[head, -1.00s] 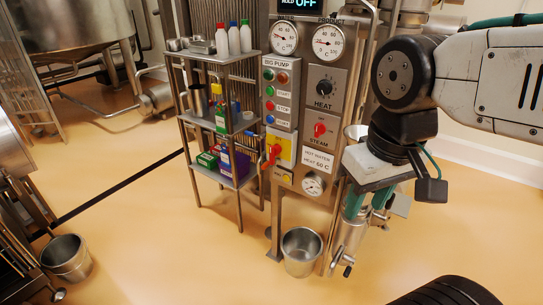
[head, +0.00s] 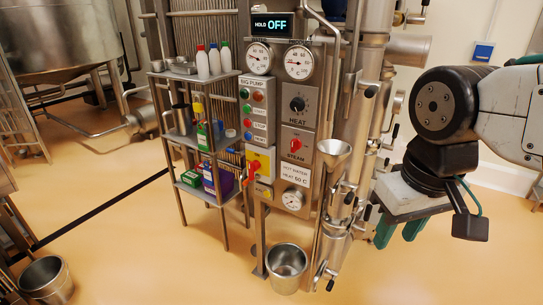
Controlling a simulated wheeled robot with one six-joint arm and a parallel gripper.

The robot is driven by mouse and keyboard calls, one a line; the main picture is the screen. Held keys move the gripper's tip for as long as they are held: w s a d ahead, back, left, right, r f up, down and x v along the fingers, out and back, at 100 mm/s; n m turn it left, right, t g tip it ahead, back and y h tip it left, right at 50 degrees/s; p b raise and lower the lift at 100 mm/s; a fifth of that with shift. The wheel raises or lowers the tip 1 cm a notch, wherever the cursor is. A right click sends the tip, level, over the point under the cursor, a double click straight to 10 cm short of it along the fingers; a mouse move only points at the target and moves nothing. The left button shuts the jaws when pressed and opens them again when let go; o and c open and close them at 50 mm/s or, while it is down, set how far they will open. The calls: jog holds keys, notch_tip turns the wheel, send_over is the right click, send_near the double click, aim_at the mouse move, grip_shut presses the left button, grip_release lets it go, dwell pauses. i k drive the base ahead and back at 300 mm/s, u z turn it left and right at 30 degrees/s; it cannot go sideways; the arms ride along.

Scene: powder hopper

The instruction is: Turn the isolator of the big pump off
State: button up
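The big pump isolator is a yellow plate (head: 262,160) with a red handle (head: 252,171), low on the left column of the control panel. The handle slants down to the left. Above it is the BIG PUMP label (head: 254,86) with several coloured buttons and lamps. My gripper (head: 400,231), with green fingers pointing down, is right of the panel and well apart from the isolator. Its fingers are spread with a gap and nothing shows between them.
A shelf rack (head: 208,152) with bottles and boxes stands close left of the isolator. A steel funnel (head: 335,150) and pipes stand between the panel and my gripper. A steel bucket (head: 286,267) is on the floor below. The floor in front is mostly clear.

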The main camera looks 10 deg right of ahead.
aim_at(253, 166)
jog(key=z, duration=0.05)
jog(key=i, duration=1.05)
jog(key=u, duration=0.35)
